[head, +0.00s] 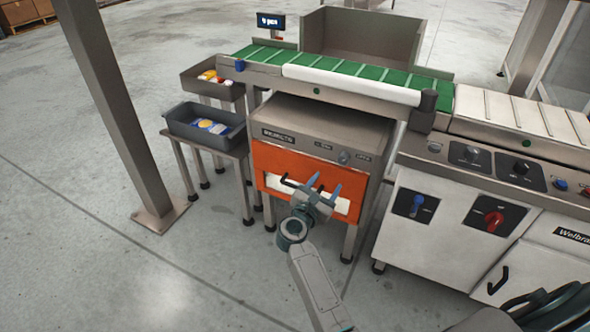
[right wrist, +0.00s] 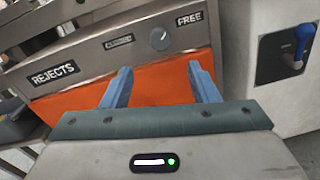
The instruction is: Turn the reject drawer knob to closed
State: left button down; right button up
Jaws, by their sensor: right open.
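The reject unit is a grey box with an orange front and a REJECTS label. Its round grey knob (head: 344,157) is on the upper grey panel, right of centre, and also shows in the right wrist view (right wrist: 159,39). A label on the knob's right reads FREE in the wrist view; the small one on its left is unreadable. I cannot tell the knob's pointer direction. My right gripper (head: 325,185) is open and empty, in front of the orange drawer front (head: 272,163), below the knob and apart from it. In the wrist view the knob lies beyond the blue fingertips (right wrist: 159,69). My left gripper is not in view.
A black drawer handle (head: 291,182) is left of my gripper. A cabinet with a blue knob (head: 416,205) and a red knob (head: 492,219) stands at right. A green conveyor (head: 345,73) runs above. A grey tray (head: 205,125) and a post (head: 115,110) stand left.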

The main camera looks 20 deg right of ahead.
aim_at(342, 161)
jog(key=x, duration=0.9)
jog(key=shift+w+d, duration=0.4)
jog(key=shift+d, duration=0.2)
jog(key=shift+c, duration=0.4)
